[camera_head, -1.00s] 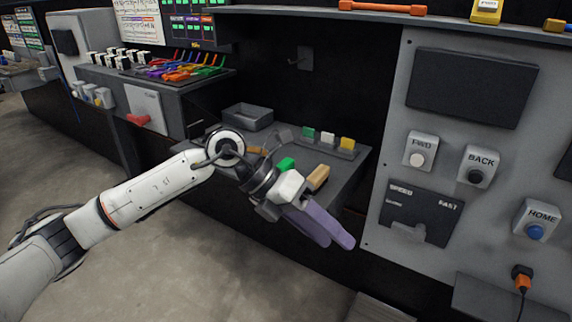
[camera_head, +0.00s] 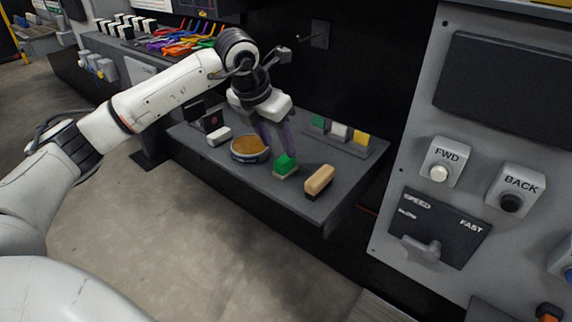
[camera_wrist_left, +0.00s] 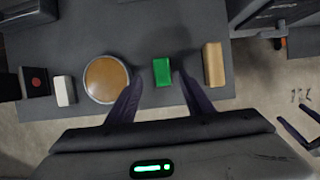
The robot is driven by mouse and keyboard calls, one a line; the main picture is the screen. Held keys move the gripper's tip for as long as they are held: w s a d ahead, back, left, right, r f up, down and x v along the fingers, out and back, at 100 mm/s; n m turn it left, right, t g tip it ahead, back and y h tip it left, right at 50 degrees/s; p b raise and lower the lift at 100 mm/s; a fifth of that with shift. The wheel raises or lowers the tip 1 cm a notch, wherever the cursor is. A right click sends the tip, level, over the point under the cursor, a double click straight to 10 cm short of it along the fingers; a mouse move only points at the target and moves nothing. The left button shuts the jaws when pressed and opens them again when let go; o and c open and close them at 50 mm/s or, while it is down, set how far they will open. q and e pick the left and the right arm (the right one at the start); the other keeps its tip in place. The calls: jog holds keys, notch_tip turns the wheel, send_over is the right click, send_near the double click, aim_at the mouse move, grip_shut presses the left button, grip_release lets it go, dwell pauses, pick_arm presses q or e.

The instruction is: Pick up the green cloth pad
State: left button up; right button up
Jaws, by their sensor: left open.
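The green cloth pad (camera_head: 286,164) sits on the dark grey shelf (camera_head: 232,192), with a pale base under its green top. In the left wrist view the pad (camera_wrist_left: 162,72) shows between the two purple fingers, nearer the right finger. My left gripper (camera_head: 277,146) is open and points down at the pad from above and behind it. The fingers (camera_wrist_left: 156,82) hold nothing. Whether the fingertips reach the pad's height, I cannot tell.
A round tin with a brown top (camera_head: 250,148) stands left of the pad. A tan wooden block brush (camera_head: 319,180) stands right of it. A white block (camera_head: 219,135) lies further left. Green, white and yellow blocks (camera_head: 340,132) line the back edge. A control panel (camera_head: 400,190) rises on the right.

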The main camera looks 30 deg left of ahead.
aim_at(285, 158)
pick_arm(q)
jog(key=x, duration=0.5)
jog(key=shift+s+d+f, duration=0.15)
jog(key=shift+f, duration=0.1)
jog(key=c, duration=1.1)
jog(key=shift+c, duration=0.2)
jog(key=shift+r, duration=0.1)
notch_tip(285, 158, up, 10)
